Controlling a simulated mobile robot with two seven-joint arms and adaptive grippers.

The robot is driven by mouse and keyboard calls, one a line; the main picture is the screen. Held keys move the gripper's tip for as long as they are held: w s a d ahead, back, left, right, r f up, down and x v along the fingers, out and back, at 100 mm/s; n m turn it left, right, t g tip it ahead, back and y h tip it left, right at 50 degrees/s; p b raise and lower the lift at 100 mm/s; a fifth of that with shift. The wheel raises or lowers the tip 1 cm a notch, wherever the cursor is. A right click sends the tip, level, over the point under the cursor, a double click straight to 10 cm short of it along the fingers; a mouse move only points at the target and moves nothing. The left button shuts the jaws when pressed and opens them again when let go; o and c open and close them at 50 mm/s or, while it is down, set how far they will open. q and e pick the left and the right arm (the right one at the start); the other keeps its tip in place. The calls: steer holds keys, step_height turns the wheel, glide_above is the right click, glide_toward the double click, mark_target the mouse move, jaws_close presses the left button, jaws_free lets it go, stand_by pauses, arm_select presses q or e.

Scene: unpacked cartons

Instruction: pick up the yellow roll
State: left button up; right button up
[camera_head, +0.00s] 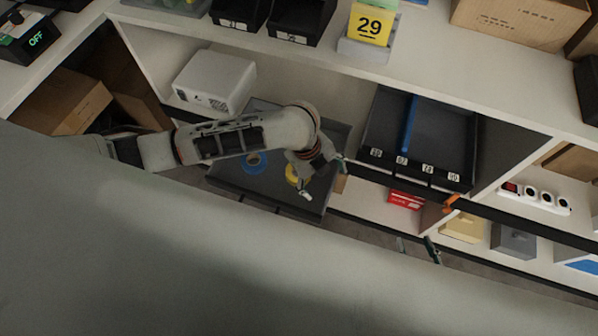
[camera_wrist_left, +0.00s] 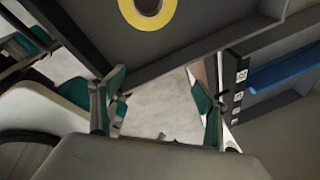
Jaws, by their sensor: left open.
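The yellow roll (camera_head: 292,173) lies in a dark grey tray (camera_head: 228,178) on the shelf unit, partly hidden by my left gripper. It also shows at the top edge of the left wrist view (camera_wrist_left: 150,24), cut off by the frame, with a dark hole in its middle. My left gripper (camera_head: 323,180) is open and empty, just to the right of the roll, over the tray's right side. In the left wrist view, its spread fingers (camera_wrist_left: 157,88) have only pale surface between them. The tips of my right gripper (camera_head: 417,247) show at the lower right, apart and empty.
A blue roll (camera_head: 255,163) lies in the same tray, left of the yellow one. A white box (camera_head: 214,80) stands behind. A dark divided bin (camera_head: 420,130) stands to the right, with a red box (camera_head: 405,200) below it. The shelf above holds bins and cartons.

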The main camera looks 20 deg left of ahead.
arm_select(q)
steer(key=shift+w+a+f+m+g+y+b, duration=0.15)
steer(key=shift+w+a+f+m+y+b, duration=0.35)
steer(key=shift+a, duration=0.95)
steer(key=shift+w+a+f+m+g+y+b, duration=0.15)
steer(key=shift+w+a+m+y, duration=0.55)
steer(key=shift+a, duration=0.75)
steer(key=shift+w+a+f+m+g+y+b, duration=0.1)
steer(key=shift+w+a+f+m+y+b, duration=0.45)
steer(key=shift+a, duration=0.9)
step_height(320, 180, down, 4)
steer(key=shift+d+f+b, duration=0.1)
steer(key=shift+d+b, duration=0.05)
steer(key=shift+b, duration=0.65)
steer(key=shift+w, duration=0.1)
steer(key=c, duration=1.2)
steer(key=shift+c, duration=0.2)
arm_select(e)
step_height(320, 180, down, 3)
steer(key=shift+s+d+r, duration=0.1)
steer(key=shift+s+d, duration=0.05)
